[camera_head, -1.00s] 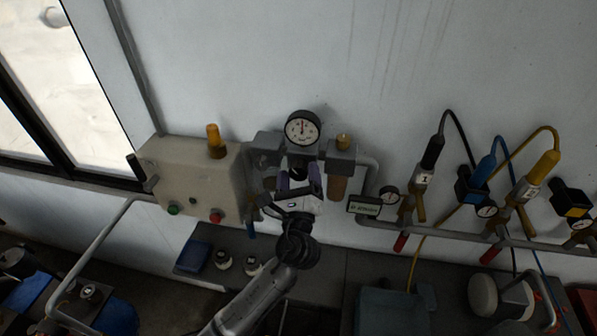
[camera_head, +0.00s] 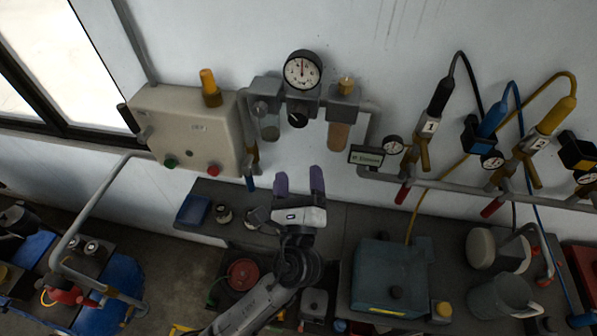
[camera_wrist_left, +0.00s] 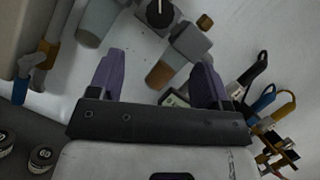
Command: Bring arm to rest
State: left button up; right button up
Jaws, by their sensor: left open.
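My left gripper (camera_head: 299,182) has two purple fingers and is open and empty. In the head view it stands in front of the wall, below the regulator unit, and apart from it. In the left wrist view the gripper (camera_wrist_left: 160,80) shows its fingers spread, with nothing between them but the wall and regulator parts beyond. The regulator unit has a round gauge (camera_head: 302,70), a black knob (camera_head: 297,120) and an amber bowl (camera_head: 338,135). My right gripper does not show in either view.
A beige control box (camera_head: 190,130) with green and red buttons is on the wall at left. A pipe with several valves, small gauges and coloured hoses runs at right. Below are a teal case (camera_head: 390,277), a blue tray (camera_head: 193,211) and a red round object (camera_head: 242,274).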

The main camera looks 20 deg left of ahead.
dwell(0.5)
pick_arm(q)
jog(key=s+a+f+n+g+h, duration=0.1)
jog(key=s+f+n+g+h, duration=0.25)
jog(key=n, duration=0.75)
jog(key=a+f+n+g+h, duration=0.2)
jog(key=f+n+g, duration=0.35)
jog(key=n, duration=0.55)
jog(key=s+a+f+n+g+h, duration=0.1)
jog(key=s+a+f+g, duration=0.25)
jog(key=s+f, duration=0.75)
jog(key=s+a+f+n+g+h, duration=0.15)
jog(key=s+f+g, duration=0.45)
jog(key=s, duration=0.9)
notch_tip(320, 180, up, 11)
jog(key=t+p, duration=0.1)
jog(key=p, duration=1.1)
jog(key=shift+w+r+m, duration=0.2)
jog(key=shift+w+m, duration=0.15)
jog(key=shift+m, duration=0.1)
